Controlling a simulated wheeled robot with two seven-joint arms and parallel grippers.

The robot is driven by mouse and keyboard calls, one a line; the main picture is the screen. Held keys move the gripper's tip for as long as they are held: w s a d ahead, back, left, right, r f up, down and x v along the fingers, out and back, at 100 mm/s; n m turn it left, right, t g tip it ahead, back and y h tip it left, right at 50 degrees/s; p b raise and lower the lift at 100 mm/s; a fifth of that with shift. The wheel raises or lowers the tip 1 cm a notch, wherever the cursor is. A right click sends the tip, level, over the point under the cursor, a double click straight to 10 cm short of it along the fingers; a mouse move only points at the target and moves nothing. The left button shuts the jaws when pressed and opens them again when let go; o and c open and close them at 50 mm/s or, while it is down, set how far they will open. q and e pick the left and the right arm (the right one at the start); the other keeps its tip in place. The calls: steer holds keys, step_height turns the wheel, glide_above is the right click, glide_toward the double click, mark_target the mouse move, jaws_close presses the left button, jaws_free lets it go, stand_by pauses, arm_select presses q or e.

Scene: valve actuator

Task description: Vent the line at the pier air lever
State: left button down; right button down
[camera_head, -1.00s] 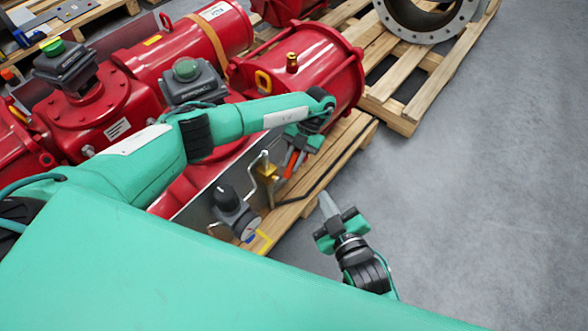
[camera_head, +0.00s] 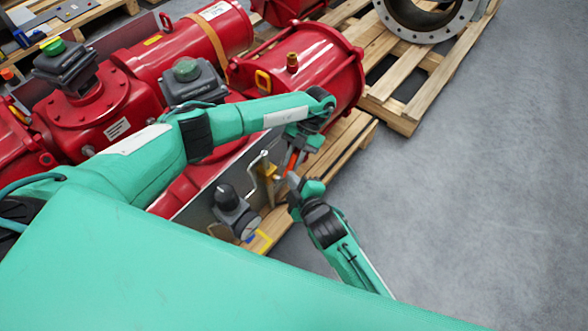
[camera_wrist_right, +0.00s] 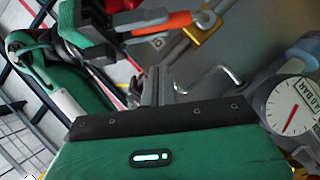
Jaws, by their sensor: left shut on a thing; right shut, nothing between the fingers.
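My left gripper (camera_head: 298,146) is shut on an orange-handled piece (camera_head: 291,161) low beside the red actuator. In the right wrist view the orange piece (camera_wrist_right: 165,23) juts from the left gripper (camera_wrist_right: 108,32) towards a grey rounded end beside a brass part (camera_wrist_right: 204,27). I cannot tell if this is the air lever. The brass part (camera_head: 269,182) also shows in the head view, partly covered. My right gripper (camera_head: 296,184) is shut and empty, just below the orange piece; its fingers show in its wrist view (camera_wrist_right: 156,82). I cannot tell whether it touches anything.
A bent silver tube (camera_head: 251,163), a dark-knobbed regulator (camera_head: 230,200) and a round dial gauge (camera_wrist_right: 293,106) stand left of the right gripper. The red actuator (camera_head: 320,75) lies on a wooden pallet (camera_head: 345,146). The grey floor (camera_head: 470,200) to the right is clear.

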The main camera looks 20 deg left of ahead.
arm_select(q)
steer(key=shift+w, duration=0.1)
arm_select(e)
steer(key=w+f, duration=0.1)
steer(key=w+a+f, duration=0.1)
steer(key=w, duration=0.1)
steer(key=w+f, duration=0.1)
steer(key=shift+w+a, duration=0.15)
steer(key=shift+w, duration=0.25)
